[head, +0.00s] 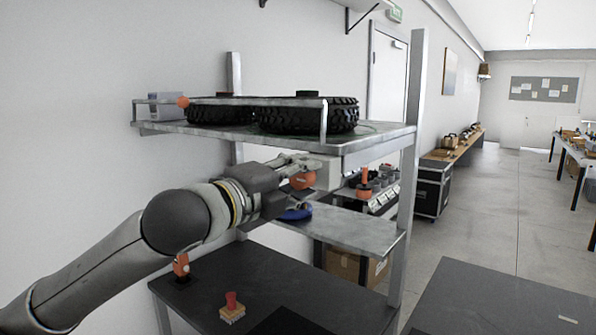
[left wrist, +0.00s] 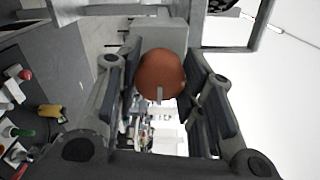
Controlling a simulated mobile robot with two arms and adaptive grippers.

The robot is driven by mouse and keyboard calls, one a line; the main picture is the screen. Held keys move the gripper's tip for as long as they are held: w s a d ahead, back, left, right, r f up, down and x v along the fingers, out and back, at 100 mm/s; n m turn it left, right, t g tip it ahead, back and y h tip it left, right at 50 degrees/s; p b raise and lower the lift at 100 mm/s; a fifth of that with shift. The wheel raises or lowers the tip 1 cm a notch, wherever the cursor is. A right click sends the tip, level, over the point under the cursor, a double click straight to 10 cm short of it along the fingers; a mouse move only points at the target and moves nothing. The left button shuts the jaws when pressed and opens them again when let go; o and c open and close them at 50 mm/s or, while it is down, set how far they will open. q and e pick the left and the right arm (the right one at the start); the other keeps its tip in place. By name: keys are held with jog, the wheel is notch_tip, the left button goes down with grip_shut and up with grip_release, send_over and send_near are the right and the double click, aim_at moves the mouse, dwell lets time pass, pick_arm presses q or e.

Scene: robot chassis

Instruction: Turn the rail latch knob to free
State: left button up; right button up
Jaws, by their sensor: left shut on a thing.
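The orange-red latch knob (head: 303,180) sits just under the front edge of the upper shelf, partly hidden by my gripper. In the left wrist view the round knob (left wrist: 161,72) lies between the two fingers, with a pale line on its lower face and a light grey block (left wrist: 155,35) behind it. My left gripper (head: 305,172) is shut on the knob, and its fingers (left wrist: 160,82) flank it on both sides. The metal rail (head: 250,103) runs along the upper shelf's front edge above. My right gripper is not in view.
A smaller orange knob (head: 183,102) is at the rail's left end. A middle shelf (head: 355,233) with a blue ring (head: 296,214) is below my gripper. A red button-like piece (head: 231,301) sits on the dark lower surface.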

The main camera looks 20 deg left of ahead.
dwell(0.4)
pick_arm(q)
jog(key=o, duration=1)
jog(key=shift+a, duration=0.1)
jog(key=shift+o, duration=0.2)
jog(key=shift+s, duration=0.1)
jog(key=v, duration=1.1)
jog(key=shift+s+a, duration=0.15)
jog(key=shift+s, duration=0.25)
